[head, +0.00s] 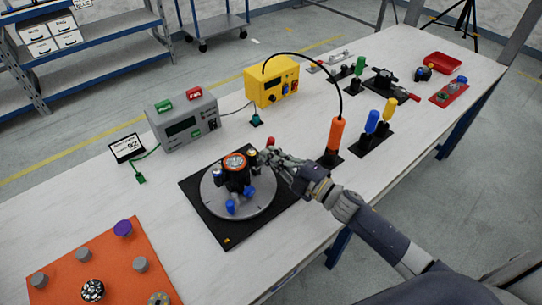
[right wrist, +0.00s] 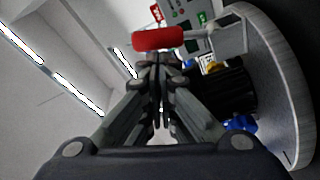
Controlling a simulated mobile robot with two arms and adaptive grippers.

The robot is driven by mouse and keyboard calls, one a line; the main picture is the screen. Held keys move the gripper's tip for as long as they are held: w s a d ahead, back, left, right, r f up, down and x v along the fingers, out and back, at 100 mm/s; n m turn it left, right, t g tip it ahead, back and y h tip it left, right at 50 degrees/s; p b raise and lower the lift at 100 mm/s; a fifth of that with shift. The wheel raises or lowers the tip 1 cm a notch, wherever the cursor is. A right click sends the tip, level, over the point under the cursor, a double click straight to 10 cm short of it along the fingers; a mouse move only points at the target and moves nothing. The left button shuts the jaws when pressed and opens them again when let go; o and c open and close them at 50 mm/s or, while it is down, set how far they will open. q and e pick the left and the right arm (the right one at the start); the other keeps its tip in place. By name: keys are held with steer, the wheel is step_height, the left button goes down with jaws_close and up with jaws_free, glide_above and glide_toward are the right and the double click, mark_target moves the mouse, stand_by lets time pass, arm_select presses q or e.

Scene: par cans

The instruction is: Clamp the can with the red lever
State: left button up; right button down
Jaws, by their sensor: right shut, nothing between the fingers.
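A dark can with an orange ring on top (head: 235,162) stands in the middle of a round grey plate (head: 262,202), with blue-knobbed parts around its base. The can's black side also shows in the right wrist view (right wrist: 230,92). The red lever (head: 270,141) is at the right of the can; its red grip lies across the top of the right wrist view (right wrist: 157,38). My right gripper (head: 266,158) is shut and empty, its fingertips just by the red grip; whether they touch cannot be told. My left gripper is not in view.
A black mat (head: 228,236) lies under the plate. An orange tool in a stand (head: 335,135) and blue and yellow-handled tools (head: 372,122) stand to the right. A grey device (head: 185,128) and a yellow device (head: 272,85) stand behind. An orange board (head: 115,270) lies at front left.

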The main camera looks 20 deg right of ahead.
steer(key=shift+w+d+m, duration=0.1)
steer(key=shift+d+m, duration=0.25)
steer(key=shift+m, duration=0.35)
steer(key=shift+d, duration=0.1)
steer(key=d+m, duration=0.1)
steer(key=m, duration=0.1)
steer(key=d+m+t+b, duration=0.1)
steer(key=m, duration=0.1)
steer(key=w+d+f+m, duration=0.1)
steer(key=m, duration=0.1)
steer(key=shift+w+d+t+h, duration=0.1)
steer(key=shift+d+t+h, duration=0.05)
steer(key=shift+t+h, duration=0.25)
steer(key=shift+d+f+b, duration=0.1)
steer(key=shift+b, duration=0.2)
stand_by(0.3)
